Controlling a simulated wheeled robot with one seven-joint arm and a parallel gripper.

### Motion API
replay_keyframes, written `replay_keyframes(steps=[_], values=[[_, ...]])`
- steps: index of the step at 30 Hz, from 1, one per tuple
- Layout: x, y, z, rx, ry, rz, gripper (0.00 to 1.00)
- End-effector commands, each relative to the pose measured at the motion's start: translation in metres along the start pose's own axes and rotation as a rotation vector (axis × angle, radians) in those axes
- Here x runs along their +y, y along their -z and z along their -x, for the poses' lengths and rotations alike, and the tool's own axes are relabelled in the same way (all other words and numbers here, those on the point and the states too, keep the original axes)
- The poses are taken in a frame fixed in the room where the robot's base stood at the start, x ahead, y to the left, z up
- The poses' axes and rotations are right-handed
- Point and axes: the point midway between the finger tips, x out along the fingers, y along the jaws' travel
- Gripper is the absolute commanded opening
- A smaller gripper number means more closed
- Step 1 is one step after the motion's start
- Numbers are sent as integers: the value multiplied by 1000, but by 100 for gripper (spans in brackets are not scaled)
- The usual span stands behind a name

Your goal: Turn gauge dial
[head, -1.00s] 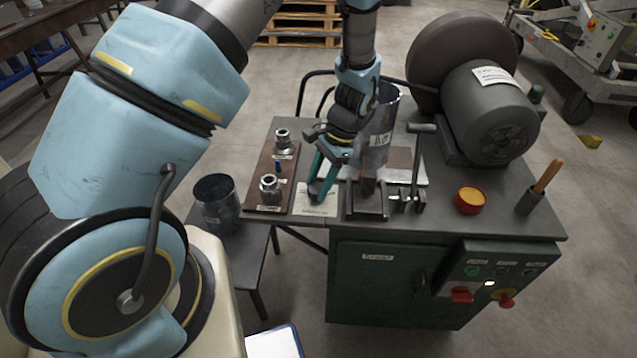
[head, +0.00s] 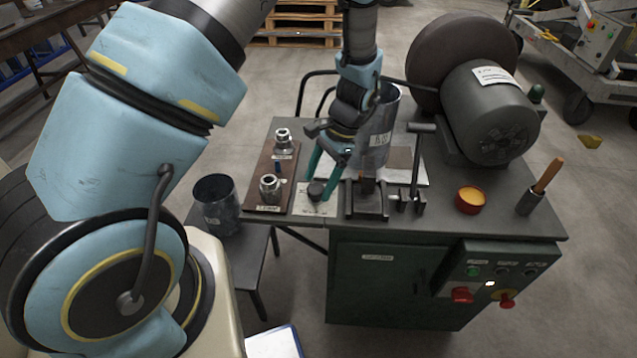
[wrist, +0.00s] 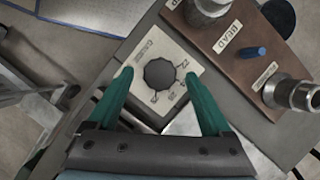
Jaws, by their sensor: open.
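The gauge dial is a dark, scalloped round knob (wrist: 160,73) on a pale square plate (wrist: 182,60) with printed marks around it. In the head view the knob (head: 316,190) sits on the bench, left of a clamp. My gripper (head: 320,184) points down at the plate with its teal fingers apart. In the wrist view the fingers (wrist: 160,82) are spread wide on either side of the knob, with a gap to it on both sides. Nothing is held. I cannot tell how far the fingertips are above the plate.
A brown board (head: 268,178) with metal fittings lies left of the plate. A dark clamp (head: 368,205) and an upright metal cylinder (head: 378,135) stand close on the right. A red cup (head: 470,200) and a motor (head: 490,110) are farther right.

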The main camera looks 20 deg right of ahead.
Motion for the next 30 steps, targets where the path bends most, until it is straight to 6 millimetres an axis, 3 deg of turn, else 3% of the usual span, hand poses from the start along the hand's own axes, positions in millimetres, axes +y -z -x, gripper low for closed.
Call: replay_keyframes(steps=[9, 15, 20, 30], values=[[-1, 2, 59, 8, 4, 0, 84], [0, 2, 88, 5, 2, -1, 84], [0, 1, 98, 3, 2, -1, 84], [0, 0, 99, 2, 1, 0, 84]])
